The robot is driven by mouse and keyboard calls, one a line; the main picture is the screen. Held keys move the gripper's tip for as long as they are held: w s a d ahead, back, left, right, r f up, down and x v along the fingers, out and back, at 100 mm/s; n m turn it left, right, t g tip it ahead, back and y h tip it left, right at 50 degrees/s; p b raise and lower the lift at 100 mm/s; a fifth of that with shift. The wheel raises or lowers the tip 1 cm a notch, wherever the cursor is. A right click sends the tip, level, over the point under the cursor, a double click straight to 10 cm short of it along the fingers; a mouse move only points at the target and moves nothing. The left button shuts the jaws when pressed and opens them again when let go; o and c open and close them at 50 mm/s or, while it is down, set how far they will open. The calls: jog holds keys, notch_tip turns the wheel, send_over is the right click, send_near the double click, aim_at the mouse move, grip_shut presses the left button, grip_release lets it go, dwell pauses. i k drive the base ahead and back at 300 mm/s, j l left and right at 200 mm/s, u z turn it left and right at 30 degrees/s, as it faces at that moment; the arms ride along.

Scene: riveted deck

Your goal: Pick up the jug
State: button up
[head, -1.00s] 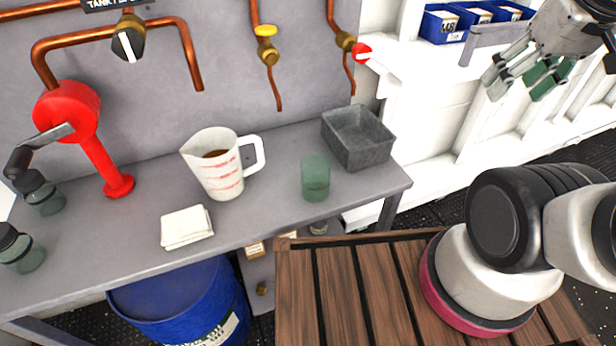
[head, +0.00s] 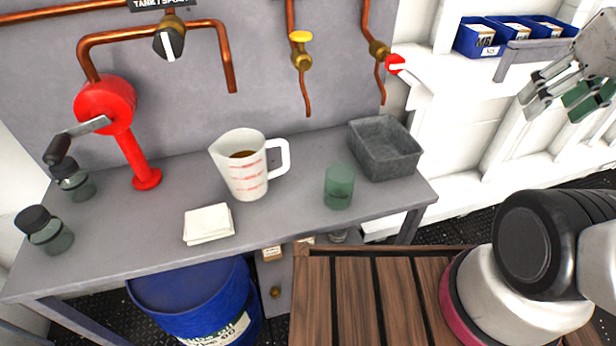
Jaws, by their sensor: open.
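The jug (head: 243,178) is a white measuring jug with red markings, a spout on its left and a handle on its right. It stands upright on the grey workbench (head: 300,215) and holds something brown. My gripper (head: 562,90) is at the upper right edge of the head view, partly cut off by the frame. Its fingers are apart with nothing seen between them. It is well to the right of the jug and not touching it.
A green glass (head: 339,187) and a grey bin (head: 385,150) stand right of the jug. A folded cloth (head: 208,223) lies in front of it. A red hand pump (head: 130,140) and two dark-lidded jars (head: 45,231) are at left. Copper pipes run behind.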

aim_at(240, 155)
jog(key=l+u, duration=0.3)
jog(key=k+l+u, duration=0.15)
jog(key=l+u, duration=0.15)
jog(key=l, duration=0.2)
jog(key=k+l+u, duration=0.15)
jog(key=l+u, duration=0.2)
jog(key=k+l+u, duration=0.15)
jog(key=l+u, duration=0.15)
jog(key=l, duration=0.1)
